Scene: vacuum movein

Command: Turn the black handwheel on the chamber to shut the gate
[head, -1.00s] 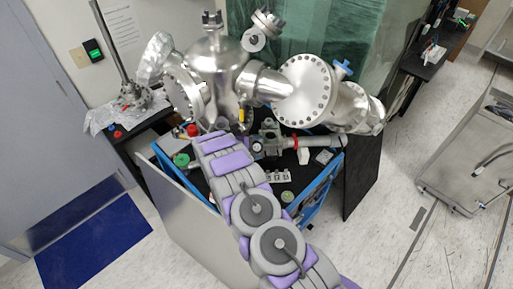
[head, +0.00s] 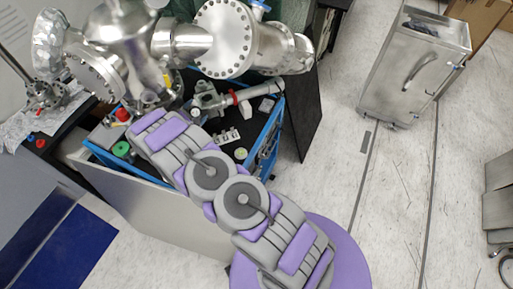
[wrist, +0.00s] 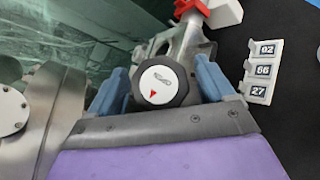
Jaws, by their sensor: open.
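The black handwheel (wrist: 158,84) shows in the wrist view, with a white round face and a red triangle mark. My gripper (wrist: 162,76) is open, one blue finger on each side of the handwheel. I cannot tell whether either finger touches it. Behind the handwheel is a grey metal valve body (wrist: 192,50). In the head view, the steel chamber (head: 130,50) stands at the upper left, and the grey valve (head: 207,98) sits below it on the cart. My arm hides much of the area by the handwheel there.
The cart has a blue frame (head: 268,135) and a pale side panel (head: 150,215). A white block with numbers (wrist: 262,70) lies right of the gripper. A steel cabinet (head: 415,65) stands at the right.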

